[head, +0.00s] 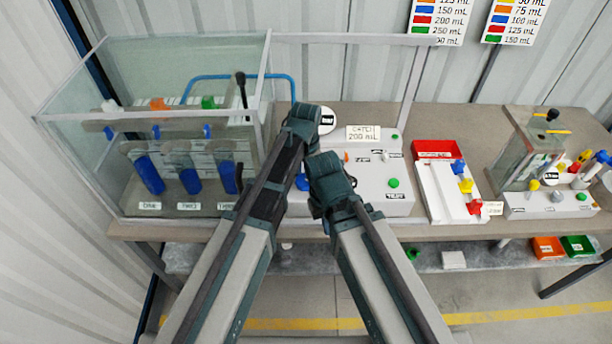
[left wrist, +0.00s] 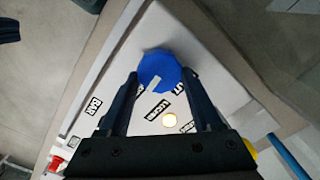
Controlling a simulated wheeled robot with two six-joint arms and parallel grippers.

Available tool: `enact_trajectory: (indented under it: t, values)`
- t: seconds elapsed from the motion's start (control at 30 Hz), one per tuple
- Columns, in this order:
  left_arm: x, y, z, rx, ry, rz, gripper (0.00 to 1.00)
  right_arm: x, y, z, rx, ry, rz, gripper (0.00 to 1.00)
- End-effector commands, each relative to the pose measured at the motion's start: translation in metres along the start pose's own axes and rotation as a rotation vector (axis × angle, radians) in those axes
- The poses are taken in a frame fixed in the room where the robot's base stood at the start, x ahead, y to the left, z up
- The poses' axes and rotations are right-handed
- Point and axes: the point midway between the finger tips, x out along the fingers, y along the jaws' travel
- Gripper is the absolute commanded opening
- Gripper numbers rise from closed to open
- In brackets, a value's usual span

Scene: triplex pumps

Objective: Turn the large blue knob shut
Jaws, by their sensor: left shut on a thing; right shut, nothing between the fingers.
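The large blue knob (left wrist: 158,66) sits on the white panel (left wrist: 205,75) near its edge in the left wrist view, with a pale mark on it. My left gripper (left wrist: 162,78) is shut on the knob, one finger at each side. In the head view my left gripper (head: 306,118) is over the white pump unit, its fingertips hidden by the arms. A bit of a blue knob (head: 302,182) shows between the arms; I cannot tell how far it is turned. My right gripper (head: 326,172) is shut and empty, close to the left arm over the panel's front.
A glass-walled tank (head: 80,120) with several blue cylinders stands at the left. A white sign (head: 363,133) and green buttons are on the unit. A red tray (head: 438,149) and a second pump unit (head: 520,205) stand to the right.

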Motion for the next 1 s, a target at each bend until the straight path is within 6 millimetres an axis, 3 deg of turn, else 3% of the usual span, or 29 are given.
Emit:
enact_trajectory:
  t: [1.0]
  values:
    - [0.0001,-0.0043,0.0024,-0.942,0.000,0.000,0.10,0.0001,0.0000,0.0000,0.000,0.000,0.000,0.00]
